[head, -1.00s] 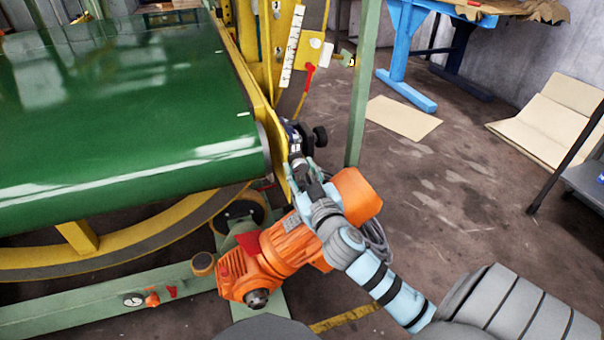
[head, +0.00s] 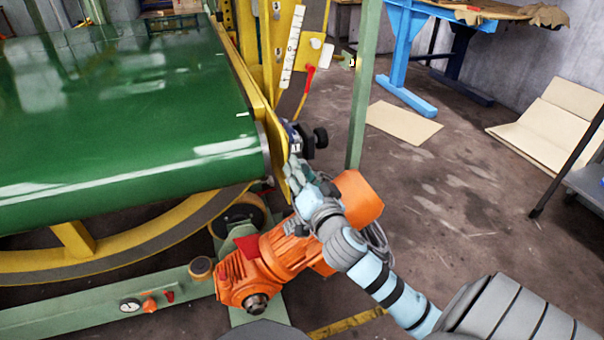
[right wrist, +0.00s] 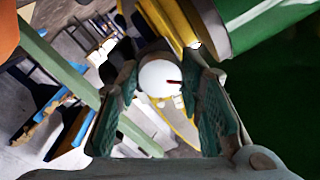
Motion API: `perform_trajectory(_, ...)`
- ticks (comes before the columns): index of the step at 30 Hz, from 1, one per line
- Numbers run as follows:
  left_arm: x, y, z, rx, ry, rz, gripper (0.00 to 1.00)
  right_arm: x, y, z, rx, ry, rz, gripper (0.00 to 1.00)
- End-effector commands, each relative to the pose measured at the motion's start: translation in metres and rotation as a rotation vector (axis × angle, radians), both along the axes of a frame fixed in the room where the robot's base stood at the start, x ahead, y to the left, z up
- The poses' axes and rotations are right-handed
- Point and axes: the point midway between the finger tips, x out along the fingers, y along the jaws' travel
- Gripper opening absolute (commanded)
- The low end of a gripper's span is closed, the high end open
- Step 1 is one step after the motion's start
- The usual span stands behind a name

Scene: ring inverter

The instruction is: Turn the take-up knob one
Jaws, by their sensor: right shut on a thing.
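The take-up knob shows in the right wrist view as a pale round cap (right wrist: 160,78) with a small red mark. It sits between the two textured finger pads of my right gripper (right wrist: 163,90), which is shut on it. In the head view my right gripper (head: 298,174) is at the near right corner of the green belt machine, just below a dark fitting with a black handle (head: 320,137). The gripper hides the knob there. My left gripper is in neither view.
The green belt (head: 120,120) and its yellow side frame (head: 262,110) lie left of the gripper. An orange motor (head: 280,255) is close below it. A green post (head: 362,85) stands to the right. Cardboard (head: 402,122) lies on the floor beyond, near a blue bench (head: 400,45).

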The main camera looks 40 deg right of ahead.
Motion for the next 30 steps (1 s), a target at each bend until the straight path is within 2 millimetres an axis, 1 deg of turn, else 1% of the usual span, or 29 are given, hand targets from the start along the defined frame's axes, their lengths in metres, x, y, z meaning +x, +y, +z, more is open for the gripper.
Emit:
perform_trajectory(1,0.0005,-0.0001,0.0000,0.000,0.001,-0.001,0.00,-0.0005,0.0001,-0.0041,0.025,0.000,0.000,0.06)
perform_trajectory(9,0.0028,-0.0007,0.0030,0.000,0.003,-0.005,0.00,-0.0005,0.0000,-0.0041,0.104,-0.025,-0.001,0.06)
perform_trajectory(23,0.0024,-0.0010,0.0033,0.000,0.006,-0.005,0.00,-0.0006,0.0001,-0.0040,0.115,-0.029,-0.001,0.06)
perform_trajectory(24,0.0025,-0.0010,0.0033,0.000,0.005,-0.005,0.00,-0.0005,0.0000,-0.0039,0.115,-0.029,-0.001,0.39)
perform_trajectory(27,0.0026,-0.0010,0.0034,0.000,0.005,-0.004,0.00,-0.0004,0.0000,-0.0031,0.113,-0.031,-0.001,0.55)
perform_trajectory(30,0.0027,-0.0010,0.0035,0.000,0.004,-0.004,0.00,-0.0003,0.0000,-0.0023,0.111,-0.033,-0.001,0.55)
